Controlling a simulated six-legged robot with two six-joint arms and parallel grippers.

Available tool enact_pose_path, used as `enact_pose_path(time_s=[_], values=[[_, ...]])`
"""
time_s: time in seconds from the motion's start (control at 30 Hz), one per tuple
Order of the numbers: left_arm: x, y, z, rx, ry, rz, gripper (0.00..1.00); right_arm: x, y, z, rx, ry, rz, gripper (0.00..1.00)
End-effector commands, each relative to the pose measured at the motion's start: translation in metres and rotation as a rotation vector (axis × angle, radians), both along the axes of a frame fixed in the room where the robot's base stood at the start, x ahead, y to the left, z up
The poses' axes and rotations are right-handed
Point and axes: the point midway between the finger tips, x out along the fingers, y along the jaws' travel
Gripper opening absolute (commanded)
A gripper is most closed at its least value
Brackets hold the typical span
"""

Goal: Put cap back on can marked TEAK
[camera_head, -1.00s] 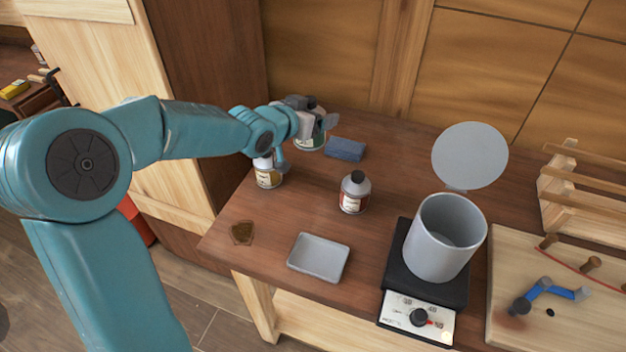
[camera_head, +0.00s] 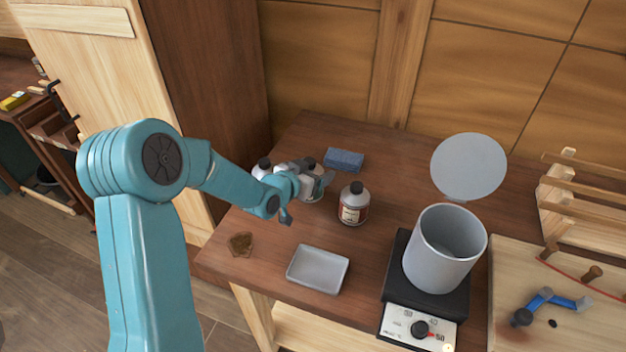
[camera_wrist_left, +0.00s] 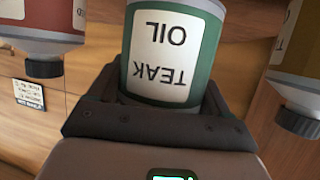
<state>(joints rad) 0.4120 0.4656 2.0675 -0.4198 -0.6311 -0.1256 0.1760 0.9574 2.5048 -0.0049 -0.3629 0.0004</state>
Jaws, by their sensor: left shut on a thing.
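The can marked TEAK OIL (camera_wrist_left: 172,45), green with a white label, fills the top middle of the left wrist view, its lettering upside down there. My left gripper (camera_head: 313,178) is shut on it. The can also shows partly behind the gripper in the head view (camera_head: 317,192). Its top is hidden by the gripper, so I cannot tell whether it is capped. I cannot make out a loose cap. My right gripper is not in view.
A blue sponge (camera_head: 344,160) lies behind the cans. A grey tray (camera_head: 318,270) and a brown patch (camera_head: 240,244) are near the front edge. A black hotplate (camera_head: 400,285) bears a grey pot (camera_head: 440,262), with a round disc (camera_head: 468,167) behind it. A wooden rack stands right.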

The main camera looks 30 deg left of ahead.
Motion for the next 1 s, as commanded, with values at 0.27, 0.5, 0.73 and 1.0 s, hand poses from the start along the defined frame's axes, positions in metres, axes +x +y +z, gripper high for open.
enact_pose_path(time_s=[0.27,0.5,0.73,1.0], values=[[0.000,0.000,-0.031,0.000,0.001,0.000,0.00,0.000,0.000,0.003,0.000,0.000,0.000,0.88],[0.000,0.000,-0.032,0.000,0.000,0.000,0.00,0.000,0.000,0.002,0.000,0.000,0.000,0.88],[0.000,0.000,-0.035,-0.001,0.003,-0.001,1.00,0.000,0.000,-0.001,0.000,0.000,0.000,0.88],[-0.001,0.000,-0.032,-0.001,0.003,-0.001,1.00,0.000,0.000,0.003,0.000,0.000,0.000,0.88]])
